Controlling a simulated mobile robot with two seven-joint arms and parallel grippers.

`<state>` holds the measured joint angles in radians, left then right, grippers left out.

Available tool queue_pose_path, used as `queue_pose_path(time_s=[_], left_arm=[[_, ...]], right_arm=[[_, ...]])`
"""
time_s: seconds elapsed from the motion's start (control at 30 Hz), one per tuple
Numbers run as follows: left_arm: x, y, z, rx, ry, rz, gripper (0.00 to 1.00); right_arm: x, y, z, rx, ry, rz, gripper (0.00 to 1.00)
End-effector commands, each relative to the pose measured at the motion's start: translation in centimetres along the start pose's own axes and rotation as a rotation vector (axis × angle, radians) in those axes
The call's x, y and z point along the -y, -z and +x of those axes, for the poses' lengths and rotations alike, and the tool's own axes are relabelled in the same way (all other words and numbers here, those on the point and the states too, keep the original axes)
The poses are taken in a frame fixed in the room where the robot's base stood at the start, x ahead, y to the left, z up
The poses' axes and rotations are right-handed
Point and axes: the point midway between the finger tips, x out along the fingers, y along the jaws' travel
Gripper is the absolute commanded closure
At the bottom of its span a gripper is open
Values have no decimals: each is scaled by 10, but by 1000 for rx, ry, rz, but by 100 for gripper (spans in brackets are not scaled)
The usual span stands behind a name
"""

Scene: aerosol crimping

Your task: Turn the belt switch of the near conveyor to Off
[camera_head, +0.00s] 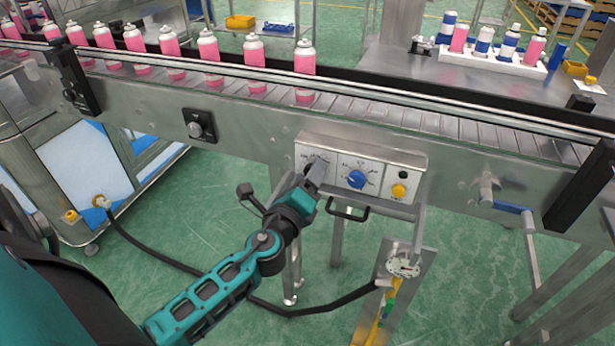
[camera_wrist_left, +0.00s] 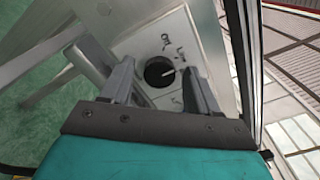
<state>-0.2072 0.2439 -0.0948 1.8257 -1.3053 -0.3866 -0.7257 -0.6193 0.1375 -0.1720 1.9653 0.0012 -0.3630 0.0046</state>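The near conveyor (camera_head: 240,120) carries a sloped metal control box (camera_head: 390,155) on its front side. In the left wrist view a round black knob (camera_wrist_left: 159,72) with a white pointer line sits on a pale panel, its lettering too small to read surely. The pointer aims to the right in that view. My left gripper (camera_head: 314,178) is at the left part of the box and hides most of this knob in the head view. Its two fingers (camera_wrist_left: 160,88) stand apart on either side of the knob, with no clear contact. My right gripper is not in view.
The box also has a blue knob (camera_head: 356,179), a yellow button (camera_head: 398,190) and a handle below (camera_head: 347,212). Another black knob (camera_head: 199,125) is on the conveyor side to the left. Pink cans (camera_head: 254,52) stand on the belt. A black cable (camera_head: 265,303) hangs below my arm.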

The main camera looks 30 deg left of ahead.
Motion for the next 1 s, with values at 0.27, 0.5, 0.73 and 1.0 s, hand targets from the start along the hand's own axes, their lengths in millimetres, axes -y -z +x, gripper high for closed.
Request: queue_pose_path(time_s=[0.27,0.5,0.73,1.0], left_arm=[[0,0,0,0,0,0,67],[0,0,0,0,0,0,90],[0,0,0,0,0,-13,93],[-1,1,0,1,1,-124,93]], right_arm=[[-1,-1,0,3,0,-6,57],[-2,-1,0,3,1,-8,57],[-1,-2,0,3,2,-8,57],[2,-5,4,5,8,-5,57]])
